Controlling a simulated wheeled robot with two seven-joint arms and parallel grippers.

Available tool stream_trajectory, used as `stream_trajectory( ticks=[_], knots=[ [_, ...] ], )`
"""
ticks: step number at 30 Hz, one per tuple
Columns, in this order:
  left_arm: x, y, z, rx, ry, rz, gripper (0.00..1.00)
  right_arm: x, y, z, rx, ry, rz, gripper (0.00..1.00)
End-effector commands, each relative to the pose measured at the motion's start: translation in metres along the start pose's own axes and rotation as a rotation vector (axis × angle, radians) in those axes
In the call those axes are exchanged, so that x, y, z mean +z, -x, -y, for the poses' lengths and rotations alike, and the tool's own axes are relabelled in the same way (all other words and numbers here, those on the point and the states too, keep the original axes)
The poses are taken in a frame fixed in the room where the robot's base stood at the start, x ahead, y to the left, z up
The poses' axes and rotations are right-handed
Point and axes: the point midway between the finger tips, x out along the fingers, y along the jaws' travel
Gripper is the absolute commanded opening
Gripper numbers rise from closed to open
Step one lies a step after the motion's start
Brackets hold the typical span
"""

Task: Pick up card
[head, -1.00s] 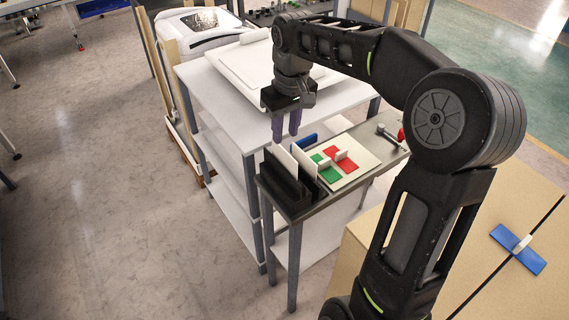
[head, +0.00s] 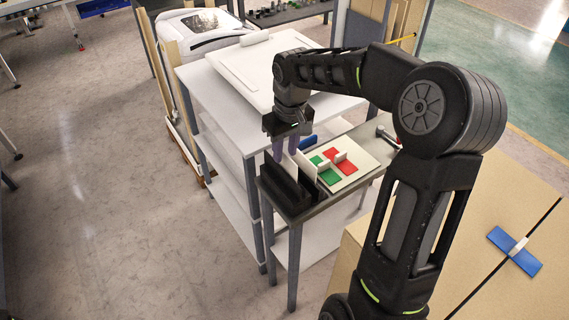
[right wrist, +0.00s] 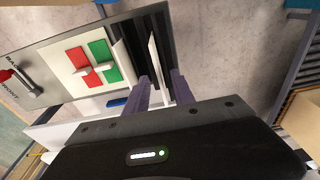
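A thin white card (right wrist: 155,62) stands upright in a slot of the black holder (head: 282,192). My right gripper (head: 286,159) is lowered over the holder, its two purple fingers pointing down. In the right wrist view the open fingers (right wrist: 160,80) lie on either side of the card, with a gap visible. In the head view the fingers mostly hide this card. A second white card or plate (head: 307,166) stands just to the right. My left gripper is out of view.
A white panel with green (head: 325,177) and red (head: 345,165) patches lies right of the holder on the narrow grey stand. A blue piece (head: 308,142) is behind it. A white shelf table (head: 215,85) stands close behind. A lever (right wrist: 22,82) with a red knob is beside the panel.

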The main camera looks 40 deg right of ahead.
Motion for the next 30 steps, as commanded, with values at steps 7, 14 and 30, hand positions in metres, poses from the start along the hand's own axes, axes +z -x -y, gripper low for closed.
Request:
stream_trajectory(
  ticks=[7,14,30],
  knots=[
    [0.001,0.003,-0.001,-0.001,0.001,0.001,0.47,0.000,-0.017,0.001,-0.001,0.002,-0.002,0.30],
    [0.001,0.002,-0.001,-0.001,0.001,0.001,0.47,0.000,-0.017,0.001,0.000,0.001,-0.002,0.30],
    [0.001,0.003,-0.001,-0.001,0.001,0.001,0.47,0.000,-0.017,0.001,0.000,0.001,-0.002,0.10]
  ],
)
